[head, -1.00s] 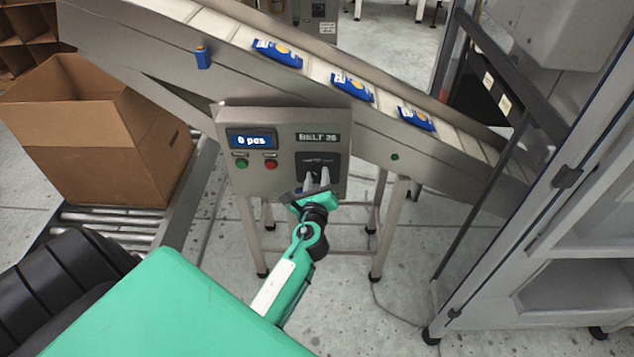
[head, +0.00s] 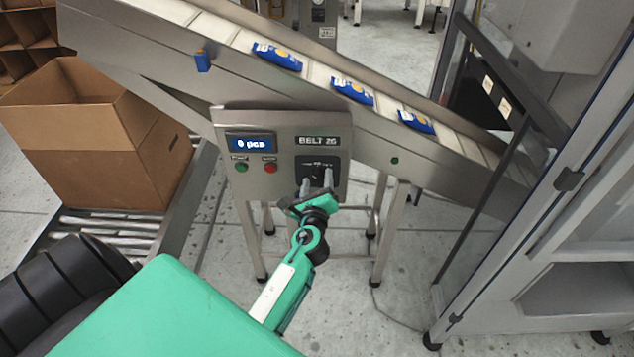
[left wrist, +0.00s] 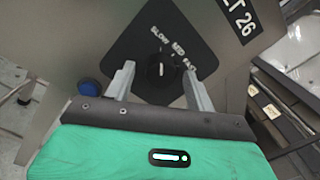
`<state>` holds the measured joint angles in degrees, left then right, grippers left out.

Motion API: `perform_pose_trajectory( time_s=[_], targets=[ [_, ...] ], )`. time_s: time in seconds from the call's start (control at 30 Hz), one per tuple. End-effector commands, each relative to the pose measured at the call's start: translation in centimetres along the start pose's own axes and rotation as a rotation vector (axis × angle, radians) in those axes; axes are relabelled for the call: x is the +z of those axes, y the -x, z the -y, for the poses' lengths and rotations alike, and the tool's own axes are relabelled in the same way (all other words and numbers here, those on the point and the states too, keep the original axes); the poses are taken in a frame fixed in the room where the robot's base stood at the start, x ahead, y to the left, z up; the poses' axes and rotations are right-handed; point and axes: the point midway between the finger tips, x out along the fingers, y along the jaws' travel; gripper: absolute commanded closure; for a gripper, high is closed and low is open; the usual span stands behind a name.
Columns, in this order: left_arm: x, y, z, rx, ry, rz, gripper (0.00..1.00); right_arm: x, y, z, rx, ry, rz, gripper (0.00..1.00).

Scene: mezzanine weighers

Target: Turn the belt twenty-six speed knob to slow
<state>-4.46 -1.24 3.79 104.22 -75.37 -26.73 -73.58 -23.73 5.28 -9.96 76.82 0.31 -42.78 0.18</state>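The belt twenty-six speed knob (head: 316,179) is a dark knob on a black plate marked SLOW, MED and FAST, on the grey control box (head: 285,120) labelled BELT 26. In the left wrist view the knob (left wrist: 161,69) shows between my fingertips, with a short pale mark on it; I cannot tell for sure which label it points to. My left gripper (head: 316,183) is open in front of the plate, a finger on each side of the knob, with gaps between. The open fingers also show in the left wrist view (left wrist: 158,73). My right gripper is not in view.
The box has a display (head: 251,144), a green button (head: 241,167) and a red button (head: 270,168). Blue packets (head: 352,92) lie on the sloping belt above. A cardboard box (head: 90,150) stands left on rollers; a grey framed cabinet (head: 560,220) stands right.

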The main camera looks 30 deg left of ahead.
Motion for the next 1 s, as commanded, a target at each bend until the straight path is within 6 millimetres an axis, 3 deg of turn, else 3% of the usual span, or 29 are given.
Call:
perform_pose_trajectory(
  time_s=[0.27, 0.4, 0.8, 1.0],
  targets=[
    [-0.1, 0.9, -0.1, 0.0, -0.001, -0.001, 0.45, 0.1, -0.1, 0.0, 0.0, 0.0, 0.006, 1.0],
    [-0.2, 3.2, -0.1, 0.001, 0.001, -0.002, 0.45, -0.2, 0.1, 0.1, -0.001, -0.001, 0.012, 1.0],
    [-0.2, 11.1, -0.2, 0.002, 0.0, -0.002, 0.45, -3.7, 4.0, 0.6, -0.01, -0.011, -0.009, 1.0],
    [-0.1, 13.2, -0.1, 0.0, 0.0, -0.001, 0.45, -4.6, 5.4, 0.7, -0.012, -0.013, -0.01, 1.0]
  ],
)
